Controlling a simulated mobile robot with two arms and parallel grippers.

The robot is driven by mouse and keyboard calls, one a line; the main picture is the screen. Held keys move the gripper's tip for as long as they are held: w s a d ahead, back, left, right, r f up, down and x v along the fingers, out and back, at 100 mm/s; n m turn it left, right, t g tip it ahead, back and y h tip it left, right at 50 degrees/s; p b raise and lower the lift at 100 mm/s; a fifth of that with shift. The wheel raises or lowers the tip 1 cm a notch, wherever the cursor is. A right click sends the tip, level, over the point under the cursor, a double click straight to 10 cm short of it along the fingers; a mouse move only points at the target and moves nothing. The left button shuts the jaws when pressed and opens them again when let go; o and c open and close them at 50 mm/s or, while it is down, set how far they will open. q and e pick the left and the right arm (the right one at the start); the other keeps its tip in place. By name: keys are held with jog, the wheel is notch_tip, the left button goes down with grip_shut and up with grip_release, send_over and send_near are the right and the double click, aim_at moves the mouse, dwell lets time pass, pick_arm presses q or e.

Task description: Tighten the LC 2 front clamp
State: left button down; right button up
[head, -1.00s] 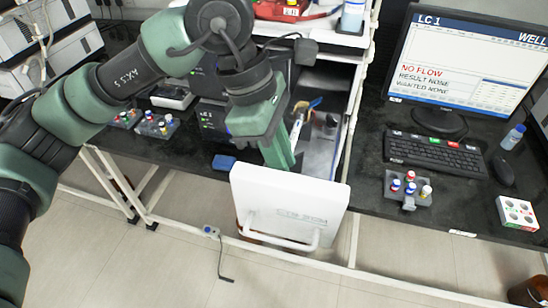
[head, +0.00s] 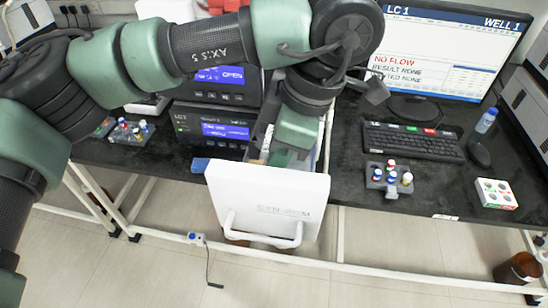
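My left arm comes in from the left, and its green gripper (head: 288,142) points down into an open drawer behind the drawer's white front panel (head: 270,190). The fingertips are hidden there, so I cannot see whether they are open or hold anything. No clamp can be made out; the drawer's inside is mostly covered by my gripper and the panel. Two dark instruments with blue displays are stacked left of the gripper. The upper instrument (head: 225,95) seems to read OPEN, and the lower instrument (head: 215,125) also has a lit display. My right gripper is not in view.
The monitor (head: 440,50) reads LC 1 and NO FLOW. A keyboard (head: 412,141), a vial rack (head: 389,181) and a white box (head: 492,194) stand on the right bench. Another vial rack (head: 131,133) is at left. A brown container (head: 519,268) stands on the floor at lower right.

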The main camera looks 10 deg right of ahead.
pick_arm(q)
jog(key=shift+d+f, duration=0.1)
jog(key=shift+f, duration=0.05)
jog(key=c, duration=1.3)
grip_release()
jog(key=v, duration=0.8)
jog(key=shift+d, duration=0.1)
